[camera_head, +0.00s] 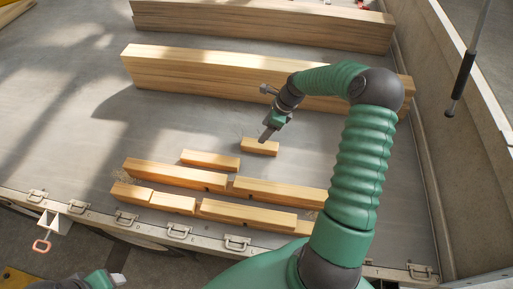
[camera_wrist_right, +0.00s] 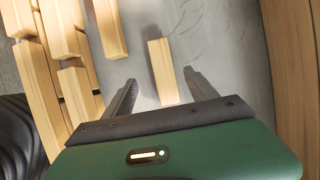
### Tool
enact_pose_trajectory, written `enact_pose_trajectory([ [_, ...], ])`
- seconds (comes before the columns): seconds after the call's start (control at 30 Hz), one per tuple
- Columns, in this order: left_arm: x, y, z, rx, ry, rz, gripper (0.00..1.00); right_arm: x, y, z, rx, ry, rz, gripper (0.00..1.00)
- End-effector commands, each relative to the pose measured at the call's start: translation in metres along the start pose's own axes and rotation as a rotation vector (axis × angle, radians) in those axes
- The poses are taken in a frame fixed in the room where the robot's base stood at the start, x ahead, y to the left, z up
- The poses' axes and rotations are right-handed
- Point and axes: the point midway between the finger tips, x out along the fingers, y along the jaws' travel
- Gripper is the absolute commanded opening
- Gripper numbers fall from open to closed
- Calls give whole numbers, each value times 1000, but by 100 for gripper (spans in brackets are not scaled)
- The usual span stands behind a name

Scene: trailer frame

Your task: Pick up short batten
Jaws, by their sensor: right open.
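A short batten (camera_head: 260,147) of pale wood lies flat on the grey trailer bed, apart from the other wood. In the right wrist view the open fingers of my right gripper (camera_wrist_right: 160,84) stand on either side of the short batten (camera_wrist_right: 161,65), with gaps and nothing held. A second short batten (camera_head: 210,159) lies to the left and also shows in the wrist view (camera_wrist_right: 109,28). Part of my left gripper (camera_head: 112,280) shows at the lower left edge; its jaws are unclear.
Longer battens (camera_head: 175,174) lie in two rows near the latched front edge (camera_head: 125,217). A thick beam (camera_head: 195,72) lies behind the short battens, with another beam (camera_head: 260,25) further back. A side wall (camera_head: 450,150) bounds the right. The bed's left part is clear.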

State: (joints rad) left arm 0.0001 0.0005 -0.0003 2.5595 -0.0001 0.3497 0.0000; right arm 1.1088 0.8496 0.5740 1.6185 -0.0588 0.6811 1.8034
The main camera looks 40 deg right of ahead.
Motion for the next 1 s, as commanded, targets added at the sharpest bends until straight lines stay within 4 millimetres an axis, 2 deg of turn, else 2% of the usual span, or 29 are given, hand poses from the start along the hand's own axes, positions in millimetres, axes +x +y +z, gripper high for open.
enact_pose_trajectory([
  [0.03, 2, 0, 1, 0, 0, 0, 66, 16, -1, -3, 1, -2, 5, 66],
  [0.13, 4, 0, 1, 0, 0, 0, 66, 38, -3, -5, 2, -4, 6, 66],
  [0.37, 6, 0, 2, 1, 0, 0, 66, 65, -2, -8, 2, -4, 5, 66],
  [0.6, 9, 0, 2, 1, 0, 0, 66, 103, 0, -13, -1, -2, 1, 66],
  [0.87, 9, 0, 2, 0, 0, 0, 66, 106, -2, -15, 0, -3, 1, 65],
  [1.0, 9, 0, 2, 0, 0, 0, 66, 106, -2, -15, 0, -3, 1, 47],
])
